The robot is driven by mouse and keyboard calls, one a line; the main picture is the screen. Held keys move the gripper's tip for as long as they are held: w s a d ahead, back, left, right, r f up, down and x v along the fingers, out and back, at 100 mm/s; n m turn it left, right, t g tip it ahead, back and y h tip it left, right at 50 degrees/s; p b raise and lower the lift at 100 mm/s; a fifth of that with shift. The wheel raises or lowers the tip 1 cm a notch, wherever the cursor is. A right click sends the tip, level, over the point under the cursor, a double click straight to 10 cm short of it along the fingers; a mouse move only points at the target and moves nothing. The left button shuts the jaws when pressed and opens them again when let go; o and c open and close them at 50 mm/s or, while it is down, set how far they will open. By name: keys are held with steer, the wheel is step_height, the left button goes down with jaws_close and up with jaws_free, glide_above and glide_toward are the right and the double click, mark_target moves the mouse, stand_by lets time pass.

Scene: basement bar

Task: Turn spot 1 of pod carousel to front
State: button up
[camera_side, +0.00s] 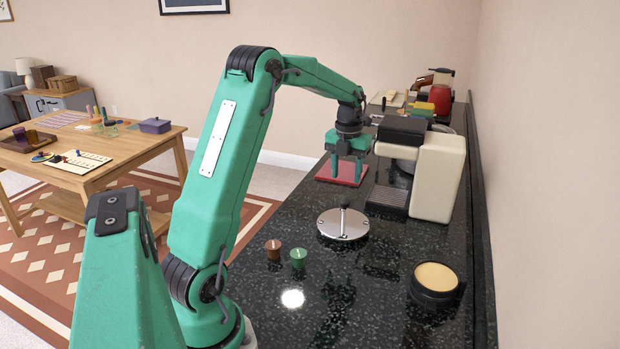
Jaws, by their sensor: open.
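The pod carousel (330,227) is a round silver disc with a dark upright post at its middle, on the black speckled counter. Its spot markings are too small to read. A brown pod (273,249) and a green pod (299,258) sit on the counter at its front left, apart from it. My gripper (346,181) is open, with its green fingers pointing down. In the picture it shows just above the carousel, in front of the red mat; its exact height is hard to tell. Nothing shows between the fingers.
A cream and black coffee machine (437,180) stands right of the carousel. A round black container with a beige top (436,277) is at the front right. The red mat (328,172) lies behind. A red appliance (440,98) stands farther back. The counter's front middle is clear.

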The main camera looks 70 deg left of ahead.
mark_target(345, 200)
steer(key=n, duration=0.5)
stand_by(0.3)
steer(key=shift+f, duration=0.2)
steer(key=shift+f, duration=3.75)
jaws_close()
